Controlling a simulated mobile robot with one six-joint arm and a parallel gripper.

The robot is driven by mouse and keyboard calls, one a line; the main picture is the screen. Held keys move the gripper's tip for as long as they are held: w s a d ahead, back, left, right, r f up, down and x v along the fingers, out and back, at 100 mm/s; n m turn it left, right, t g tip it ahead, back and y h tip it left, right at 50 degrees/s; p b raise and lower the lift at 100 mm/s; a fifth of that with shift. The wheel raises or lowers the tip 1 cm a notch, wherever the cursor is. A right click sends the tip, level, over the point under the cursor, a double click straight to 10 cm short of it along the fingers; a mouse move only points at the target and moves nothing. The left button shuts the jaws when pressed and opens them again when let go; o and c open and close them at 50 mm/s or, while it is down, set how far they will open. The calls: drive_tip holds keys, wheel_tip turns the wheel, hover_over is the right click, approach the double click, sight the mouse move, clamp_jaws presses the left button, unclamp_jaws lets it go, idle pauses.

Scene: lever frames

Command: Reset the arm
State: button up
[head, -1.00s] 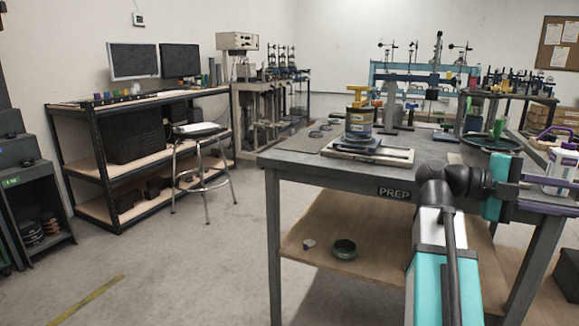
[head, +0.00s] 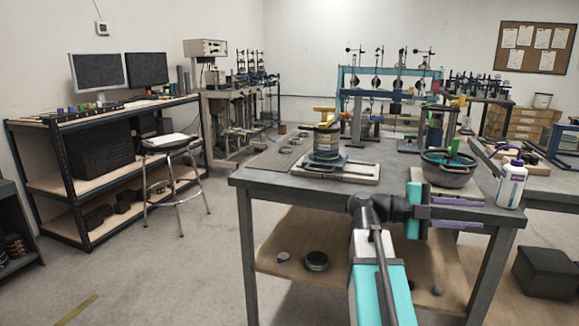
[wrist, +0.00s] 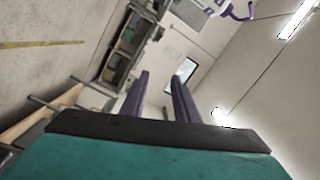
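My gripper (head: 482,213) shows in the head view at the end of my arm, in front of the right part of the work table (head: 290,186). It is turned sideways, pointing right. Its two purple fingers stand apart, one above the other. In the wrist view the fingers (wrist: 163,80) also stand apart with an empty gap between them. Nothing is held. My teal and white arm rises from the bottom of the head view and bends at a black joint.
A dark bowl (head: 447,175) and a white bottle with a purple top (head: 511,184) stand on the table near my gripper. A stack with a yellow top (head: 326,141) stands further left. A stool (head: 174,165) and shelving (head: 60,184) are at left. Floor between is clear.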

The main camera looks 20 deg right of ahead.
drive_tip(key=w+a+f+n+t+p, duration=0.2)
drive_tip(key=w+a+f+n+p, duration=0.1)
drive_tip(key=w+f+n+p, duration=0.25)
drive_tip(key=a+f+n+t+y+p, duration=0.15)
drive_tip(key=a+f+n+p, duration=0.4)
drive_tip(key=f, duration=0.75)
drive_tip(key=a+f+n+t+y+p, duration=0.15)
drive_tip(key=a+f+n+p, duration=0.35)
drive_tip(key=f, duration=0.7)
drive_tip(key=s+a+f+n+g+y+p, duration=0.2)
drive_tip(key=s+a+f+n+y+p, duration=0.55)
drive_tip(key=s+a+f, duration=0.95)
drive_tip(key=s+a+f+n+y+b, duration=0.1)
drive_tip(key=a+f+n+y, duration=0.4)
drive_tip(key=a+n, duration=0.7)
drive_tip(key=shift+s+f+n+t, duration=0.3)
drive_tip(key=shift+s+f+n, duration=0.1)
drive_tip(key=shift+n, duration=0.45)
drive_tip(key=shift+d, duration=0.15)
